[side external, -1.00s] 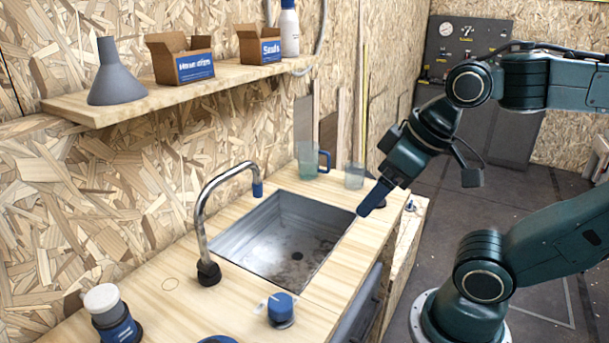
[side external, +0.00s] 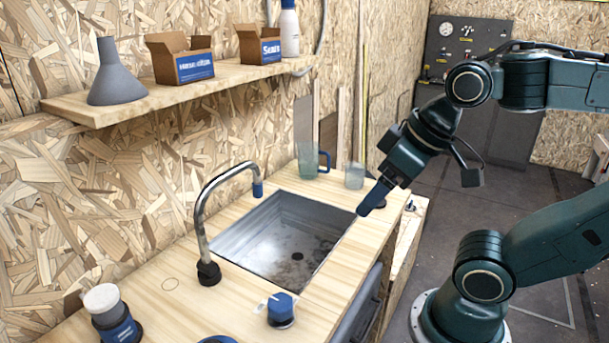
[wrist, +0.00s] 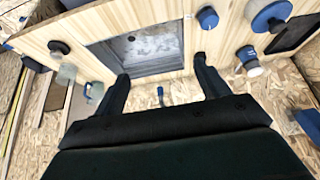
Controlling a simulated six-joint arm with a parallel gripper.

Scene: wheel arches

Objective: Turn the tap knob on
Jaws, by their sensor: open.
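The tap knob (side external: 281,308) is a blue round knob on the wooden counter, in front of the sink at the near end in the side view. A pale pointer mark sticks out to its left. It also shows at the top of the wrist view (wrist: 207,17). The curved metal tap (side external: 206,205) with a blue tip arches over the sink's left edge. My gripper (side external: 370,204) is above the sink's right edge, well away from the knob. In the wrist view its two fingers (wrist: 160,70) are spread wide with nothing between them.
The sink (side external: 300,207) is empty. A glass jug (side external: 308,160) and a glass (side external: 354,176) stand at its far end. A blue-and-white container (side external: 112,312) stands left of the knob. A wall shelf (side external: 190,90) holds a funnel, boxes and a bottle.

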